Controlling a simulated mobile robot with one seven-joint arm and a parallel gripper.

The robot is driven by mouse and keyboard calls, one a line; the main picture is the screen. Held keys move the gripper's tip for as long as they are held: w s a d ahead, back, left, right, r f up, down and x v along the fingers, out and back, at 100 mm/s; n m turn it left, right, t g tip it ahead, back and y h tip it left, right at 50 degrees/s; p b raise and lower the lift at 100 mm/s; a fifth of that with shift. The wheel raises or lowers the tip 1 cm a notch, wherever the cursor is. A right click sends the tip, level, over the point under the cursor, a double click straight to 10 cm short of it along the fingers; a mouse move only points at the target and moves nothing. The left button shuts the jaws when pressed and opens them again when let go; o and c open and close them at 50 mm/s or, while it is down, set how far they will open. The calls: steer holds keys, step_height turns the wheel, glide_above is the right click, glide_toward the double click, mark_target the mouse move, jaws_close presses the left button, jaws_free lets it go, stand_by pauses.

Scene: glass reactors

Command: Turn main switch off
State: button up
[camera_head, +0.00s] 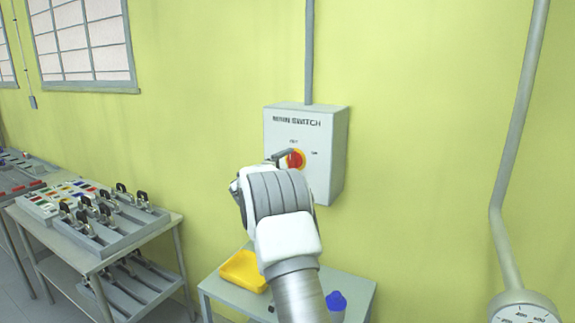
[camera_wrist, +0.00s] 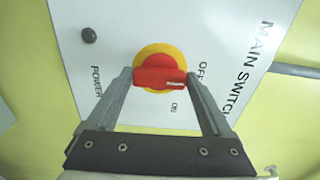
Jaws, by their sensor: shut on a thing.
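The main switch is a red rotary knob (camera_wrist: 158,77) on a yellow ring (camera_wrist: 153,52), set in a grey-white box (camera_head: 291,115) on the wall. My gripper (camera_wrist: 160,76) has a finger at each end of the knob's handle and is shut on it. In the wrist view, turned sideways, the handle lies nearly level. Its white mark points right, nearer the OFF label than the ON label. In the head view the knob (camera_head: 297,160) is partly hidden by my gripper (camera_head: 286,157).
A dark round button or lamp (camera_wrist: 89,35) sits near the POWER label. A bench (camera_head: 158,223) with clamps stands left. A pipe (camera_head: 508,165) and gauge (camera_head: 522,308) are right.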

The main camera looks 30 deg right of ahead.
steer(key=o, duration=1.1)
steer(key=shift+o, duration=0.2)
steer(key=shift+a, duration=0.15)
steer(key=b+v, duration=0.3)
steer(key=v, duration=1.4)
steer(key=shift+s+b, duration=0.2)
steer(key=shift+b, duration=0.15)
